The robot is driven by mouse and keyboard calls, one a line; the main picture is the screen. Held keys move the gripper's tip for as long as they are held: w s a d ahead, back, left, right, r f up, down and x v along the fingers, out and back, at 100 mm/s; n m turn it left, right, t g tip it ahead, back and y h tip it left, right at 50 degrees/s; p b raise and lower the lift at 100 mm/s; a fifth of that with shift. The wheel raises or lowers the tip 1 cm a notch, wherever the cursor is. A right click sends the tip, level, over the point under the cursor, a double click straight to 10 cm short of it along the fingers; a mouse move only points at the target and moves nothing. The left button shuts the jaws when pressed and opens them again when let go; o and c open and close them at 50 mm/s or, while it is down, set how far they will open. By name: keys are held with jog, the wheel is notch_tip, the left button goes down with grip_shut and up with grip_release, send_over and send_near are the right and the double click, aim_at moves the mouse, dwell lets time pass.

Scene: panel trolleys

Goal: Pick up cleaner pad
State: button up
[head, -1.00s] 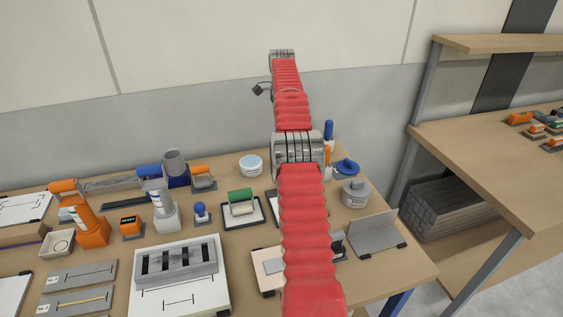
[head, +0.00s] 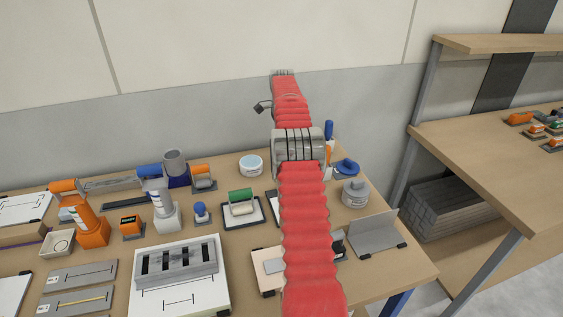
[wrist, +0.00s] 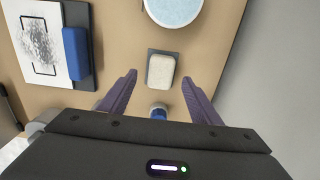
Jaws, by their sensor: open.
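A pale, cream-white pad on a flat grey backing, which looks like the cleaner pad (wrist: 161,71), lies on the wooden bench top in the wrist view. My gripper (wrist: 159,76) is open, with one dark purple finger to the left of the pad and one to the right. There is a gap on both sides, and nothing is held. I cannot tell how high the fingertips are above the bench. In the head view my red arm hides the gripper, and I cannot make out this pad there.
A round tub with a light blue top (wrist: 173,9) stands just beyond the pad. A small blue-topped object (wrist: 158,111) is on the near side, between the fingers. A blue block (wrist: 75,54) lies by a smeared white board (wrist: 40,40) at left. A grey wall (wrist: 280,80) is at right.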

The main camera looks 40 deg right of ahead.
jog(key=shift+w+d+f, duration=0.1)
jog(key=shift+f, duration=2.25)
jog(key=shift+c, duration=0.5)
jog(key=c, duration=1)
